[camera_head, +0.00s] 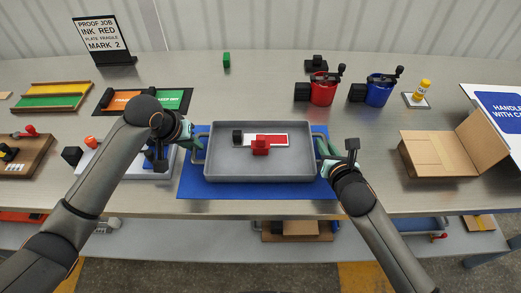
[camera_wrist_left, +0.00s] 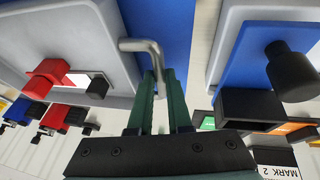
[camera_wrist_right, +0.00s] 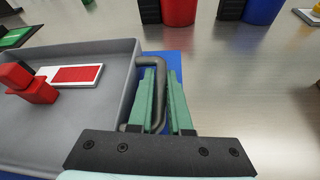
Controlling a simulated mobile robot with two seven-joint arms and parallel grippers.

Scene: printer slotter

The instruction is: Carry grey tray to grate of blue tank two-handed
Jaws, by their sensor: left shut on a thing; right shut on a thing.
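The grey tray (camera_head: 220,170) sits on or just over the blue mat (camera_head: 190,187) in the middle of the table; I cannot tell if they touch. In it are a red block (camera_head: 260,146), a white plate with a red panel (camera_head: 281,139) and a small black block (camera_head: 237,136). My left gripper (camera_head: 193,143) is shut on the tray's left handle (camera_wrist_left: 150,47). My right gripper (camera_head: 325,154) is shut on the tray's right handle (camera_wrist_right: 158,95). The blue tank (camera_head: 378,92) stands at the back right; its grate is not clear to see.
A red tank (camera_head: 322,90) stands left of the blue one. An open cardboard box (camera_head: 430,155) lies at the right. A white board (camera_head: 110,166) is close left of the tray. A green block (camera_head: 227,59) is at the back. Bare table lies right of the tray.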

